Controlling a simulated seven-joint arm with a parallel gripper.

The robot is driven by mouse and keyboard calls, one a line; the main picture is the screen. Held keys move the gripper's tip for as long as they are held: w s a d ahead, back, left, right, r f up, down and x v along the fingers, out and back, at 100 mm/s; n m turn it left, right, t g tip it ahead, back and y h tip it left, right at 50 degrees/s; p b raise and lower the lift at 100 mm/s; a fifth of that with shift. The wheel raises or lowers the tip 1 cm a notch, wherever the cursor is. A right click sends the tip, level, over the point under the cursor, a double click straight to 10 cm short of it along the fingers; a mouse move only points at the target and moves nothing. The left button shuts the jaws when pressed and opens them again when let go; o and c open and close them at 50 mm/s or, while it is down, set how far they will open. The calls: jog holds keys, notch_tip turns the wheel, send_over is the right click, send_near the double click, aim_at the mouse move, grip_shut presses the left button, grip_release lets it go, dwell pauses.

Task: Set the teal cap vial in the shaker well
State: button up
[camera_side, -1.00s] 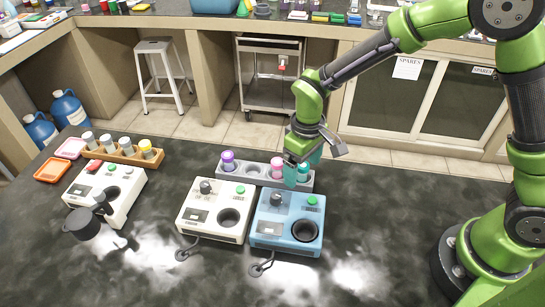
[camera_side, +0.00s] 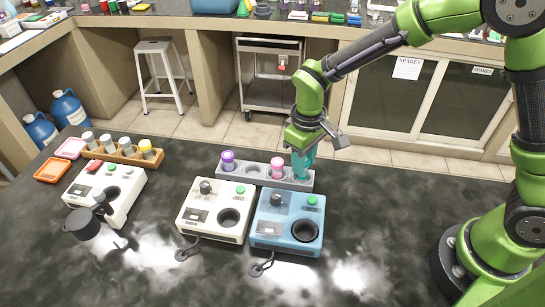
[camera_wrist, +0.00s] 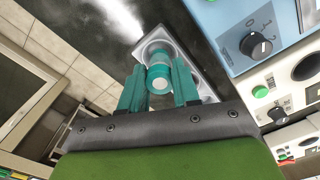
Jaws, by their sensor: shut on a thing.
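The teal cap vial (camera_wrist: 159,72) is between the teal fingers of my gripper (camera_side: 302,170) in the wrist view. My gripper is shut on it at the right end of the grey rack (camera_side: 262,179). In the side view the fingers hide most of the vial; I cannot tell whether its base is still in the rack. A blue device (camera_side: 272,227) with a round dark well (camera_side: 305,231) stands in front of the rack. A white device (camera_side: 197,223) with a similar well (camera_side: 230,217) stands left of it. Their labels are too small to read.
A purple-capped vial (camera_side: 228,158) and a pink-capped vial (camera_side: 277,165) stand in the grey rack. A wooden rack (camera_side: 122,154) of vials and another white device (camera_side: 122,190) are at the left. The dark bench is clear at the front and right.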

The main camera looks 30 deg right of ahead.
jog(key=shift+r, duration=2.9)
jog(key=s+a+r+n, duration=0.1)
jog(key=s+a+n, duration=0.3)
jog(key=s+a, duration=0.7)
jog(key=shift+s+d+f, duration=0.25)
jog(key=shift+d+f, duration=0.05)
jog(key=shift+f, duration=0.35)
jog(key=shift+s+d+f, duration=0.25)
jog(key=shift+s+f, duration=0.05)
jog(key=shift+f, duration=0.3)
jog(key=shift+s+d+f, duration=0.25)
jog(key=shift+d+f, duration=0.05)
jog(key=shift+f, duration=0.35)
